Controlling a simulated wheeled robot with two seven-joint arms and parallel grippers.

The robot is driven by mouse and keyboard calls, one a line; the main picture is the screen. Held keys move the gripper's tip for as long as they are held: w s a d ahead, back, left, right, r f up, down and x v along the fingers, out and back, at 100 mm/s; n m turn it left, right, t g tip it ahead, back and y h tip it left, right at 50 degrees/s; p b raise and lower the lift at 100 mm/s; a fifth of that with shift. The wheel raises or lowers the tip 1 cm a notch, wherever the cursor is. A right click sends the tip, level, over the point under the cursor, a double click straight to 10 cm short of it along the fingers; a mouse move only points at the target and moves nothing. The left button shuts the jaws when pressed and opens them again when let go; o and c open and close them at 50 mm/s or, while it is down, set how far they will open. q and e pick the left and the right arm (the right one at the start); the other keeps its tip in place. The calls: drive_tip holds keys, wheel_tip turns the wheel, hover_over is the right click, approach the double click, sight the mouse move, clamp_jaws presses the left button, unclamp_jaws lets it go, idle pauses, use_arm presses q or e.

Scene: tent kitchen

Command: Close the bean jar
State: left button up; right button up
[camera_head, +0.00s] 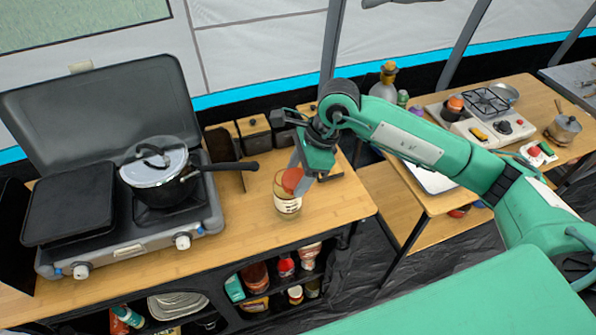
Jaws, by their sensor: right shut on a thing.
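The bean jar (287,206) is a clear glass jar with a pale label, upright on the wooden counter, right of the stove. A reddish-orange lid (291,180) is at the jar's mouth, tilted. My right gripper (298,178) points down over the jar and is shut on the lid. The fingers partly hide the lid, and I cannot tell whether it touches the jar's rim. My left gripper is not in view.
A camp stove (135,240) with a lidded pot (160,175) stands left of the jar; the pot's handle reaches toward it. Dark-topped canisters (253,127) stand behind. The counter (245,235) is clear in front of the jar. A second table (450,200) stands right, across a gap.

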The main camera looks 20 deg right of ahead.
drive_tip(key=shift+w+d+f+n+g, duration=0.1)
drive_tip(key=shift+w+f+n+g, duration=0.45)
drive_tip(key=shift+n, duration=0.35)
drive_tip(key=n, duration=0.1)
drive_tip(key=s+n, duration=0.1)
drive_tip(key=shift+s+d+f+n+g, duration=0.2)
drive_tip(key=shift+s+d+n+g, duration=0.05)
drive_tip(key=shift+n, duration=0.05)
drive_tip(key=s+d+f+n+g+h, duration=0.2)
drive_tip(key=s+d+n+g+h, duration=0.1)
drive_tip(key=n, duration=1.1)
drive_tip(key=d+h, duration=0.1)
drive_tip(key=d, duration=0.1)
drive_tip(key=shift+d+f+n+h, duration=0.3)
drive_tip(key=shift+d, duration=0.05)
